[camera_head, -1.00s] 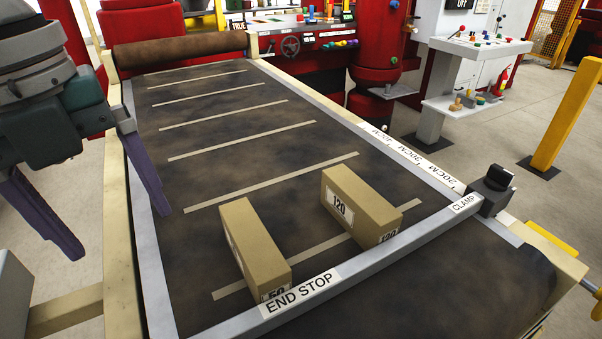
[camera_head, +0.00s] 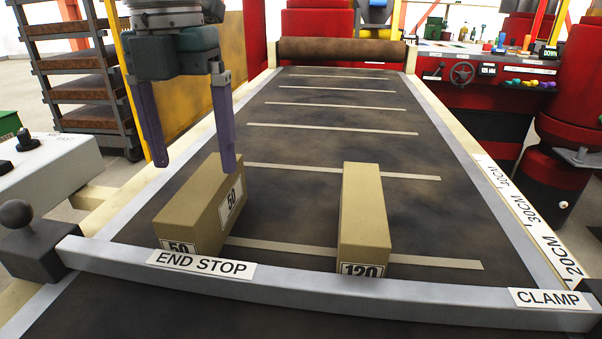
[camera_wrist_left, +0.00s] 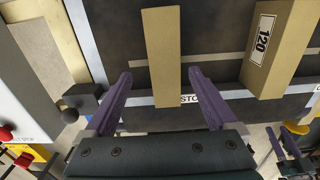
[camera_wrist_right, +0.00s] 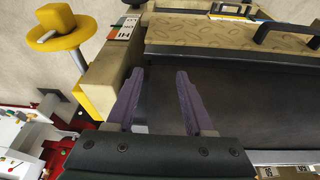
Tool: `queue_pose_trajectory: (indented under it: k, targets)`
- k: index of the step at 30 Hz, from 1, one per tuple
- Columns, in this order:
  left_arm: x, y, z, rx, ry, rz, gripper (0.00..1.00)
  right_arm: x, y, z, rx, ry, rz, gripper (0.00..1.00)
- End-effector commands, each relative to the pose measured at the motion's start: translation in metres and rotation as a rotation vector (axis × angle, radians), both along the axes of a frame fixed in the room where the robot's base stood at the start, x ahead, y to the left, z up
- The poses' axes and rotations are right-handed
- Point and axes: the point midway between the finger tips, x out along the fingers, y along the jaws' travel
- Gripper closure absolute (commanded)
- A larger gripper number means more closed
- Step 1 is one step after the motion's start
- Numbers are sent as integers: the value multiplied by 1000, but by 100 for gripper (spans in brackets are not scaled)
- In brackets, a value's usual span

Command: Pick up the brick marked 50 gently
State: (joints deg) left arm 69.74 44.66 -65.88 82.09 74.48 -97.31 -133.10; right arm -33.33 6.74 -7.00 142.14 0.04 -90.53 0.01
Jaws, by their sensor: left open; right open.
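The brick marked 50 (camera_head: 195,206) is a tan block lying on the dark belt against the end stop, with its 50 labels on the front end and right side. In the left wrist view the brick (camera_wrist_left: 162,50) lies beyond the fingertips, in line with the gap between them. My left gripper (camera_head: 192,164) is open and empty, with its purple fingers pointing down over the brick's far part; exact height cannot be told. The brick marked 120 (camera_head: 364,215) stands apart to the right. My right gripper (camera_wrist_right: 155,73) is open and empty, seen only in its wrist view.
The end stop bar (camera_head: 330,296) runs across the front of the belt (camera_head: 330,150), with a black ball-knob clamp (camera_head: 30,240) at its left. A grey box (camera_head: 45,180) stands left of the belt. Free belt lies between the bricks and behind them.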

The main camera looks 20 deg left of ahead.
Motion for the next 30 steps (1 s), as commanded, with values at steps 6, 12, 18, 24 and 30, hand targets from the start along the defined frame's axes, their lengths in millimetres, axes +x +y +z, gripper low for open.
queue_pose_trajectory:
  k: [6, 12, 18, 24, 30]
  targets:
    - [1, -4, -27, 1, 2, -1, 9, 0, 0, 1, 2, 0, -2, 48]
    - [1, -5, -53, 1, 1, 0, 9, 0, 0, 0, 1, 0, -2, 48]
    - [2, -5, -56, 1, -3, -1, 9, 1, 0, 0, 0, -1, -2, 48]
    - [2, -5, -56, 0, -2, 0, 23, 1, -1, 0, -3, 0, -2, 48]
    - [2, -5, -56, 0, -2, 0, 46, 1, -2, 0, -7, -1, 1, 48]
